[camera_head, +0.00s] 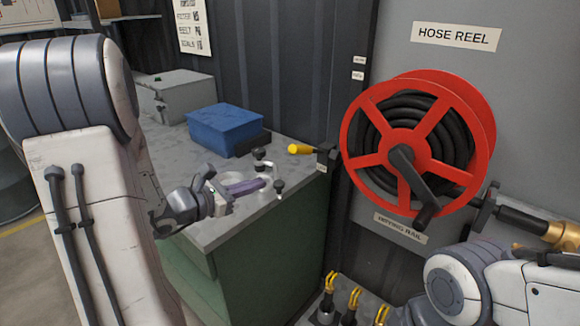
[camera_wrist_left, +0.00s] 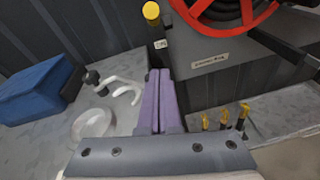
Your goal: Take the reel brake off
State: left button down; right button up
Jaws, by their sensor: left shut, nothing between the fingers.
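The red hose reel (camera_head: 418,145) with black hose is mounted on the grey wall panel and has a black crank (camera_head: 415,180). To its left, a lever with a yellow grip (camera_head: 300,149) sticks out leftward from a black block (camera_head: 326,158) at the bench corner; it looks like the brake. The yellow grip (camera_wrist_left: 151,12) also shows at the top of the left wrist view. My left gripper (camera_head: 245,187) has purple fingers, shut and empty, over the bench, apart from and below left of the yellow grip. The fingers (camera_wrist_left: 160,100) point toward it in the wrist view. My right gripper is not in view.
The bench (camera_head: 215,235) holds a blue box (camera_head: 224,129), a grey case (camera_head: 172,95) and small clamp-like fittings (camera_head: 268,165) beside my left fingers. Several yellow-topped items (camera_head: 354,297) stand low below the reel. A brass-and-black nozzle (camera_head: 555,234) is at right.

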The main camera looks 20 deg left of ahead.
pick_arm(q)
jog(key=shift+a, duration=0.25)
jog(key=p, duration=0.3)
send_near(309, 151)
jog(key=w+f, duration=0.4)
jog(key=shift+w+d+r, duration=0.15)
jog(key=shift+d+r, duration=0.05)
jog(key=shift+r, duration=0.25)
